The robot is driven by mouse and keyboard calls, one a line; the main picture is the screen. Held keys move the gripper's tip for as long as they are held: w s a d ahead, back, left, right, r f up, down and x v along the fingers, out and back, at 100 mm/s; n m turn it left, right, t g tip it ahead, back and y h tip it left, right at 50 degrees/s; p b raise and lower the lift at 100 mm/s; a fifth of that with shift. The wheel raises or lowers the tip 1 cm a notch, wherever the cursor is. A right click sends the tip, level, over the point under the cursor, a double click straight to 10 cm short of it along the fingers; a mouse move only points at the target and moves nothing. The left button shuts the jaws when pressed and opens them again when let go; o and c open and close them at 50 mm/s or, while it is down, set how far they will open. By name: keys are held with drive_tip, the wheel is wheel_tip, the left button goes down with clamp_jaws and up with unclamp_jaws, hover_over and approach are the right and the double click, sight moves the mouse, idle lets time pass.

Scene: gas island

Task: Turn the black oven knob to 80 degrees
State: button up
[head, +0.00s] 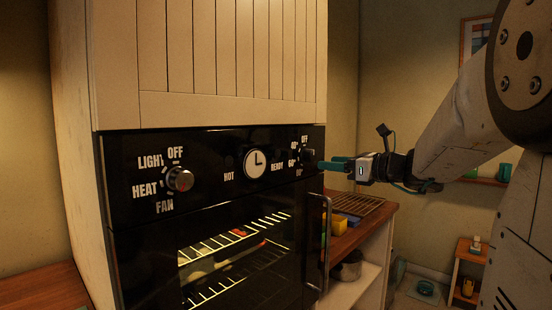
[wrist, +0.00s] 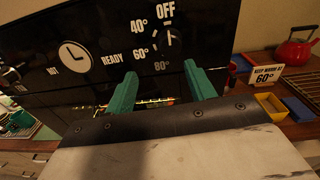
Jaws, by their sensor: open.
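The black oven knob (wrist: 168,43) is at the right end of the black oven panel, among the marks OFF, 40°, 60° and 80°. In the head view the knob (head: 308,157) sits just left of my fingertips. My gripper (head: 324,164) has green fingers and reaches in from the right. In the wrist view my gripper (wrist: 161,70) is open, its fingers apart with the 80° mark between and beyond them. I cannot tell whether a finger touches the knob.
A silver knob (head: 180,179) with LIGHT, OFF, HEAT and FAN is at the panel's left. A clock dial (head: 256,162) is mid-panel. The oven door has a vertical handle (head: 325,243).

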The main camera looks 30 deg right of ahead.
sight(314, 157)
drive_tip(key=shift+m+t, duration=0.3)
drive_tip(key=shift+m, duration=0.2)
drive_tip(key=x, duration=0.2)
drive_tip(key=d+x, duration=0.1)
drive_tip(key=x, duration=0.4)
drive_tip(key=shift+w+d+r, duration=0.2)
drive_tip(key=shift+w+r, duration=0.05)
drive_tip(key=shift+w, duration=0.25)
drive_tip(key=c, duration=1)
